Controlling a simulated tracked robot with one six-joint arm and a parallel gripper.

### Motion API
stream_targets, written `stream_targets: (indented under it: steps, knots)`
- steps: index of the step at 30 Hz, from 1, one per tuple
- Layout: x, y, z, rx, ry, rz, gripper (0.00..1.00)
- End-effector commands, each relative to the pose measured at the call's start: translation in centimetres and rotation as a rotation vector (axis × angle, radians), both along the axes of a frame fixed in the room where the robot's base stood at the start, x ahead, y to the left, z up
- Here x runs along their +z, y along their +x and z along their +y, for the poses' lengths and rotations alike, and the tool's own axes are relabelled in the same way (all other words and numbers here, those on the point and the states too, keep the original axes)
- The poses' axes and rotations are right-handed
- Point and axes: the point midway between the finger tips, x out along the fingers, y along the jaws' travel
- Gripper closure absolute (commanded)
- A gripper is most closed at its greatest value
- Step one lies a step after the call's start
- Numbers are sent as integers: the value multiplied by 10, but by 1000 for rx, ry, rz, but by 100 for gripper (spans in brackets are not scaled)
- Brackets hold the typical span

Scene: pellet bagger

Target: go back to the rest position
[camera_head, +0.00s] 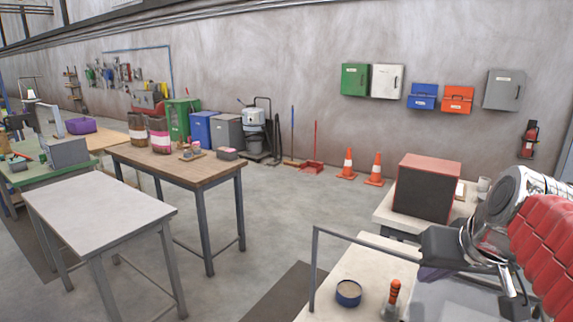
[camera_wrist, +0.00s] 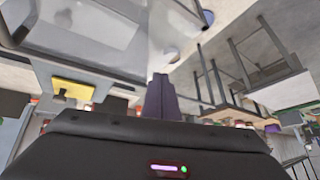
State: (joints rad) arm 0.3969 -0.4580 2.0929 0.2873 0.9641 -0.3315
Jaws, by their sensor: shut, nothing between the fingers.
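My gripper (camera_head: 432,273) is at the lower right of the head view, beside a pale bench. The wrist picture appears upside down, with table legs pointing up.
The pale bench holds a blue round tin (camera_head: 348,293) and an orange-handled tool (camera_head: 392,298). A metal rail (camera_head: 314,260) rises at its left. A red-framed dark box (camera_head: 425,188) stands behind. A grey table (camera_head: 98,208) and a wooden table (camera_head: 180,165) stand left, with open floor between.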

Motion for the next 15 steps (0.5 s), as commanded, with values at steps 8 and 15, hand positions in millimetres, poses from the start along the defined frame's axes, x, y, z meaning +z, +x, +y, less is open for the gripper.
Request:
stream_targets:
  steps: [8, 15]
  knots:
    - [-21, -11, 51, 130, -78, -34, 100]
    - [-41, -28, 81, 204, -117, -45, 100]
